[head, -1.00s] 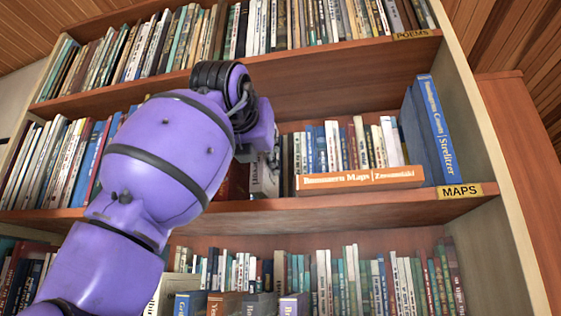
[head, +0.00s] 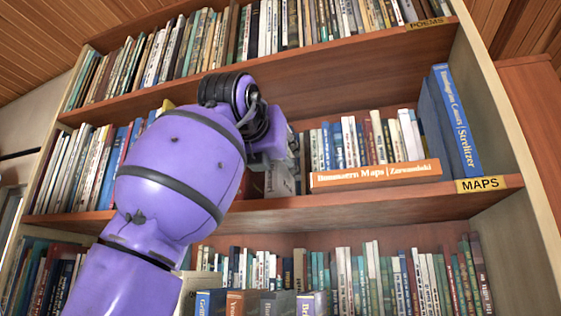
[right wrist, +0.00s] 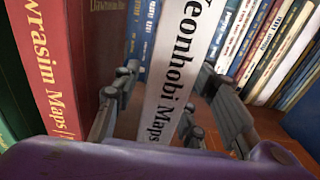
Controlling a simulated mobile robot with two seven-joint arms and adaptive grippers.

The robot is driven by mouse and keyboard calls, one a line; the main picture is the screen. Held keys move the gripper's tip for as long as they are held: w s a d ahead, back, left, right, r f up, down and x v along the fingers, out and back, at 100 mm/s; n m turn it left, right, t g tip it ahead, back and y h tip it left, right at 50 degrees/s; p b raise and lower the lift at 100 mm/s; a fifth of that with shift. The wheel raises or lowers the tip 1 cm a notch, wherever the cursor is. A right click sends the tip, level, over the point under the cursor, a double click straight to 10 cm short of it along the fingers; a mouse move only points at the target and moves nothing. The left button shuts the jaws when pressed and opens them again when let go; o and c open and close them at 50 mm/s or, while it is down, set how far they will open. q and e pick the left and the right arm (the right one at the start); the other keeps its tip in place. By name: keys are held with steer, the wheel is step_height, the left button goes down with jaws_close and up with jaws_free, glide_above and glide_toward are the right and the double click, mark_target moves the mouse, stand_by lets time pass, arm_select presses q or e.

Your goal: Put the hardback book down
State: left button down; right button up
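A white hardback book titled "Yeonhobi Maps" (right wrist: 174,80) stands upright, spine toward me, in the right wrist view. My right gripper (right wrist: 168,75) has one finger on each side of its spine. The fingers are spread wider than the book, with a gap at the left finger; contact at the right finger is unclear. In the head view the right gripper (head: 290,148) is at the middle shelf (head: 380,205), and the pale book (head: 280,180) shows partly below it. The book's foot is hidden in the wrist view. My left gripper is out of view.
A red "Maps" book (right wrist: 50,70) stands left of the white book. An orange book (head: 375,177) lies flat to the right on the shelf, before a row of upright books. A blue book (head: 455,120) stands at the right end, above the MAPS label (head: 482,184).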

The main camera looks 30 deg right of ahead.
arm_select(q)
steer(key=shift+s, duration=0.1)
